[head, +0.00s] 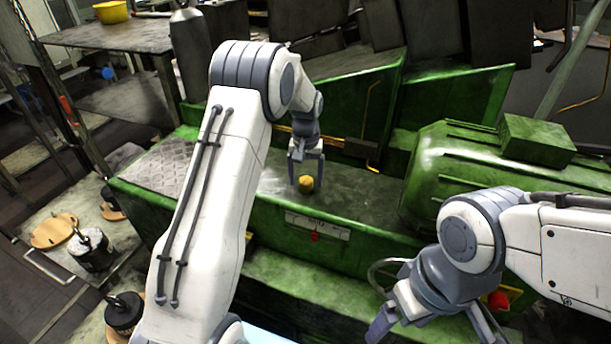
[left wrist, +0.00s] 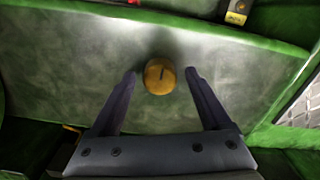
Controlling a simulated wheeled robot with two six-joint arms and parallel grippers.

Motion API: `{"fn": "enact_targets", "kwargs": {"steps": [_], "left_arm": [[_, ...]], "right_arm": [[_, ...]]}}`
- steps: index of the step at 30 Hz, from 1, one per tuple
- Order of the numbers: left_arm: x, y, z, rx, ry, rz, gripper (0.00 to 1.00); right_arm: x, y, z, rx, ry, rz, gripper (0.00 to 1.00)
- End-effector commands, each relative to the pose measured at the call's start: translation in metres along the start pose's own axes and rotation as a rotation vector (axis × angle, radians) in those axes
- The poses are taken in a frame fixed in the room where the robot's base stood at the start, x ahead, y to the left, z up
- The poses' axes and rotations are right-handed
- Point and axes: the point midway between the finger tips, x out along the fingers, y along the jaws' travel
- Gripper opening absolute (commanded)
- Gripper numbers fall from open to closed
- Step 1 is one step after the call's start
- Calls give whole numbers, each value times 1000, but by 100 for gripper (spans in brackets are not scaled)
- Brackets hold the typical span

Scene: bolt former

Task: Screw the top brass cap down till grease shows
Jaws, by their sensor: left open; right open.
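The top brass cap (head: 306,184) is a small yellow, rounded cap on the flat green top of the machine. In the left wrist view the cap (left wrist: 160,76) shows a dark slot-like mark on its face. My left gripper (head: 305,178) is open, with one finger on each side of the cap; in the left wrist view its fingertips (left wrist: 161,72) stand apart from the cap with gaps on both sides. My right gripper (head: 425,335) is open and empty at the lower right, away from the cap. I see no grease around the cap.
A green motor-like housing (head: 460,170) stands right of the cap. A handwheel (head: 385,275) is partly hidden near my right gripper. A label plate with a red knob (head: 315,236) is on the front face below the cap. The green top (head: 350,200) around the cap is clear.

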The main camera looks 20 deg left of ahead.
Motion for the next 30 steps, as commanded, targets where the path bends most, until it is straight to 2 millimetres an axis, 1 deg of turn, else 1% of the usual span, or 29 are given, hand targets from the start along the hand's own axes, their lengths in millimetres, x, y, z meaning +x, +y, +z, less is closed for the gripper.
{"fn": "enact_targets", "kwargs": {"steps": [4,5,6,8,9,11,17,22,26,30], "left_arm": [[0,0,0,0,0,0,81],[0,0,0,0,0,0,77],[0,0,0,0,0,0,62],[0,0,0,0,0,0,39],[0,0,0,0,0,0,23],[0,0,0,0,0,0,0],[0,0,0,8,1,0,0],[0,0,0,53,1,0,0],[0,0,-1,125,2,0,0],[0,0,-1,235,3,0,0]], "right_arm": [[0,0,0,0,0,0,88],[0,0,0,0,0,0,88],[0,0,0,0,0,0,88],[0,0,0,0,0,0,88],[0,0,0,0,0,0,88],[0,0,0,0,0,0,88],[1,0,0,0,0,0,88],[2,0,0,0,0,0,88],[5,0,0,0,0,0,88],[8,0,0,-1,0,0,88]]}}
